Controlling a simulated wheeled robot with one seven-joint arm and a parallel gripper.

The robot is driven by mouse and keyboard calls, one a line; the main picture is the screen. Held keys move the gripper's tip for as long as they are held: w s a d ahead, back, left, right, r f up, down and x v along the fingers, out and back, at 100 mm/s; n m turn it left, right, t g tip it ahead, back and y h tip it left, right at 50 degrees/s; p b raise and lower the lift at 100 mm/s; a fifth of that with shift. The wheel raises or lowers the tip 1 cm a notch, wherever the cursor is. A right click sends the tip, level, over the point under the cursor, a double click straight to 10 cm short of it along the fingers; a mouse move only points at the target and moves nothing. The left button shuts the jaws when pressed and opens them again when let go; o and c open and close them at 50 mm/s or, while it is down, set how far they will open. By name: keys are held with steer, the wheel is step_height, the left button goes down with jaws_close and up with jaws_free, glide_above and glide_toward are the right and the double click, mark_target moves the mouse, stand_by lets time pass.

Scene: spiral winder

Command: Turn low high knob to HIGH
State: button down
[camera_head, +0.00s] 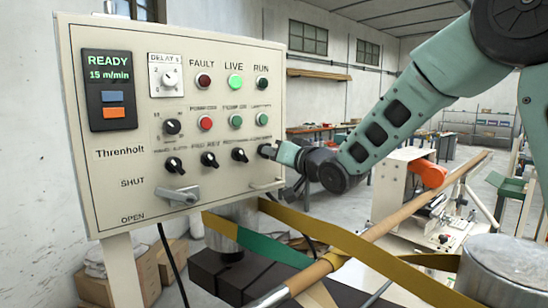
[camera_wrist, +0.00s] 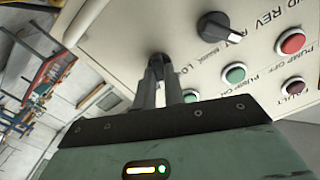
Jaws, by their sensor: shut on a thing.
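The control panel (camera_head: 105,205) carries a bottom row of black selector knobs. The rightmost knob (camera_head: 265,151) is at the tip of my gripper (camera_head: 276,151), which reaches in from the right. In the wrist view my gripper's fingers (camera_wrist: 159,74) are close together and shut on a black knob (camera_wrist: 155,59). The fingers cover most of this knob, so its pointer direction cannot be told. A label beginning "LO" is partly visible beside it, and the rest is hidden.
A neighbouring black knob (camera_wrist: 219,27) is just right of the fingers in the wrist view. Green buttons (camera_wrist: 234,73) and a red button (camera_wrist: 291,41) are also close. A metal lever (camera_head: 178,195) sticks out low on the panel. A yellow strap (camera_head: 340,240) crosses below my arm.

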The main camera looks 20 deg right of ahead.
steer(key=shift+m, duration=0.9)
steer(key=c, duration=1.5)
jaws_free()
steer(key=shift+s, duration=0.1)
steer(key=v, duration=1.7)
steer(key=shift+s+d, duration=0.1)
steer(key=shift+d, duration=0.05)
steer(key=shift+f, duration=0.1)
